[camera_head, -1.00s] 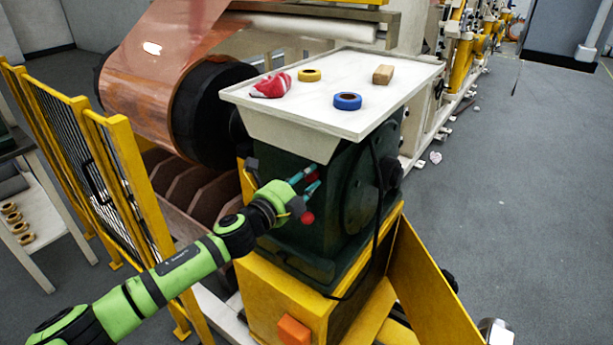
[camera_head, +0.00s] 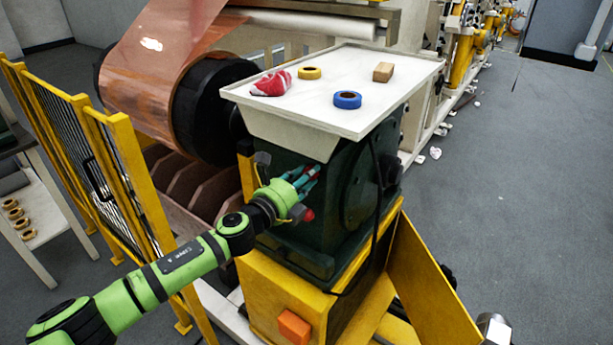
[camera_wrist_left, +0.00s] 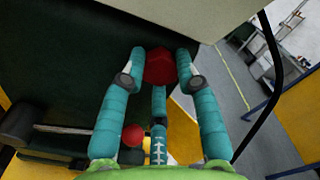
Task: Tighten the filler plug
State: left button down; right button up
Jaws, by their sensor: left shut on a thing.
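The filler plug (camera_wrist_left: 160,66) is a dark red, faceted head on the dark green housing (camera_head: 338,178). In the left wrist view it sits between the fingertips, which touch it from both sides, with a third finger below. My left gripper (camera_head: 311,173) is shut on the plug at the housing's front face, below the table overhang. In the head view the teal fingers mostly hide the plug. A round red knob (camera_head: 308,214) is just below the fingers; it also shows in the left wrist view (camera_wrist_left: 133,134). My right gripper is not in view.
A white-topped table (camera_head: 405,90) overhangs the housing, bearing a red-white cloth (camera_head: 271,83), yellow tape (camera_head: 309,72), blue tape (camera_head: 347,100) and a wooden block (camera_head: 383,72). A black cable (camera_head: 376,210) hangs at right. A yellow fence (camera_head: 130,170) stands left. The floor at right is mostly clear.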

pick_arm(q)
jog(key=shift+w+a+r, duration=0.25)
jog(key=shift+r, duration=0.1)
jog(key=c, duration=0.9)
grip_release()
jog(key=shift+f, duration=0.15)
jog(key=shift+s, duration=0.1)
jog(key=v, duration=1.2)
